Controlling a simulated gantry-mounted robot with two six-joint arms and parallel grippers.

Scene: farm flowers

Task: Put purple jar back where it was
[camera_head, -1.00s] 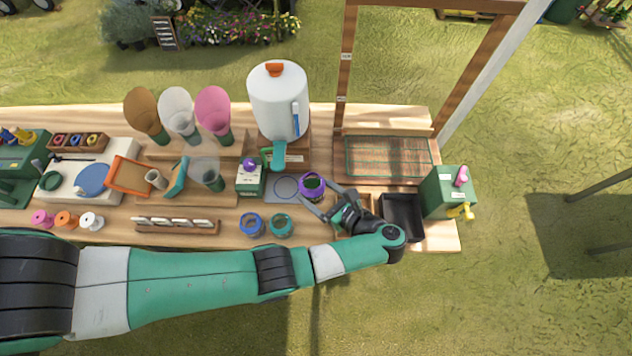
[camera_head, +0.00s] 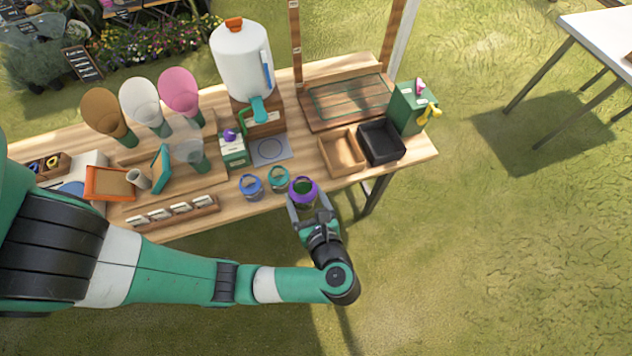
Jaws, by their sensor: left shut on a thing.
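The purple jar (camera_head: 303,186) has a purple rim and a dark opening. It is at the table's front edge, just right of the teal jar (camera_head: 278,178) and the blue jar (camera_head: 251,185). My left gripper (camera_head: 303,200) is shut on the purple jar from the front, with a finger at each side. I cannot tell whether the jar's base touches the table. The grey pad with a circle (camera_head: 269,150) under the white dispenser (camera_head: 242,62) is empty. My right gripper is not in view.
A wooden tray (camera_head: 343,152) and a black tray (camera_head: 381,142) stand right of the jars. A green box (camera_head: 410,106) is at the table's right end. A rack of white cards (camera_head: 171,213) lies to the left along the front edge.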

